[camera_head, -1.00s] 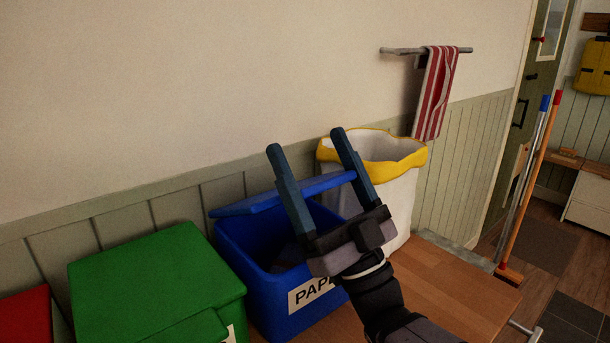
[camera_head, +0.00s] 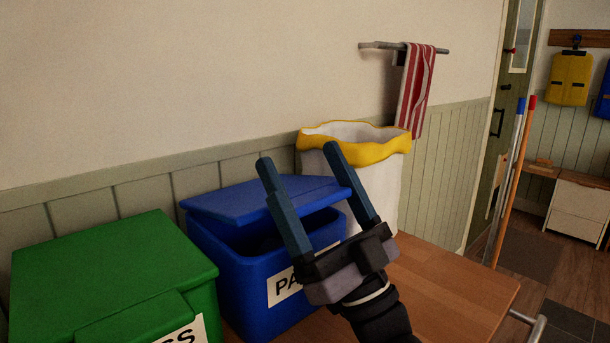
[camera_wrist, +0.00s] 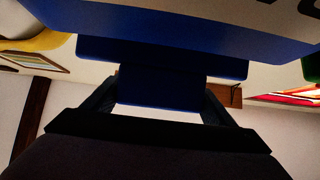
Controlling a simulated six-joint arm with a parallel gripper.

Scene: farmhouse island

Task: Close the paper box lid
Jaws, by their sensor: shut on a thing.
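The blue paper box (camera_head: 232,295) stands on the wooden surface with a white label starting "PA" on its front. Its blue lid (camera_head: 235,200) is partly open, tilted over the box, with its front edge raised and a dark gap below it. My gripper (camera_head: 300,155) is at the lid's front right, its fingers pointing up and spread either side of the lid's edge. In the wrist view my gripper (camera_wrist: 160,90) is shut on the lid's blue front tab (camera_wrist: 157,93). The box's front wall (camera_wrist: 190,25) fills the top of that view.
A green box (camera_head: 110,270) with a closed lid stands close on the left. A white bin with a yellow rim (camera_head: 370,150) stands behind right. The wooden top (camera_head: 450,290) is clear on the right. A striped towel (camera_head: 417,90) hangs on the wall.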

